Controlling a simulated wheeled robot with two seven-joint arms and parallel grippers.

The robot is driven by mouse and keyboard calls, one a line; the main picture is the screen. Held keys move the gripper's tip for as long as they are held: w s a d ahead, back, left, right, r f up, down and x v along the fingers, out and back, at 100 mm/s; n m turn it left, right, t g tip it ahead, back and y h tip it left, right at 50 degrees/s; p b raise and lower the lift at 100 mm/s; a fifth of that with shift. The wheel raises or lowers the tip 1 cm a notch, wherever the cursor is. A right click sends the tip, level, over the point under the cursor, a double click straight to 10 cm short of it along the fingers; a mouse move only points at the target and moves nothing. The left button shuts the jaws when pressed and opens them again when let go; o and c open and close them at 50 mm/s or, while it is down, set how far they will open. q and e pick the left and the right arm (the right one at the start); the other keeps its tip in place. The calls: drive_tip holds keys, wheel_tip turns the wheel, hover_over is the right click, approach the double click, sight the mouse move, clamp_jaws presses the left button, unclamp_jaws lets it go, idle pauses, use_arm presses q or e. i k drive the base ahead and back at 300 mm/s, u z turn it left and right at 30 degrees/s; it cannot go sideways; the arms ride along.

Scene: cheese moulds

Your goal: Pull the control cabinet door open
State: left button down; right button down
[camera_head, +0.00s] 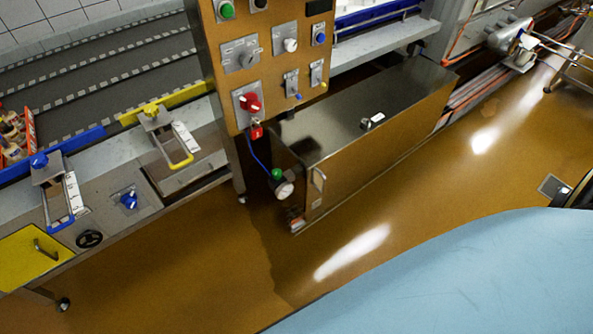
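An upright brown control panel (268,50) stands at the top middle with knobs, a red rotary switch (250,103) and small levers on its face. Below and right of it, a long low steel cabinet (375,127) stands at floor level. A small latch-like fitting (373,120) is on its top, and a pale handle (319,180) is on its near corner. A yellow panel (32,257) with a dark handle is at the lower left. I cannot tell which of these is the control cabinet door. No open door shows. Neither gripper is in view.
A steel workbench (115,195) with yellow and blue clamps runs along the left. A gauge (284,190) with a blue hose sits by the low cabinet's near end. The brown glossy floor (440,185) is free in front. A light blue surface fills the lower right.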

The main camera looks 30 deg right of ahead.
sight(328, 183)
drive_tip(key=z, duration=0.6)
drive_tip(key=i, duration=0.95)
drive_tip(key=z, duration=0.95)
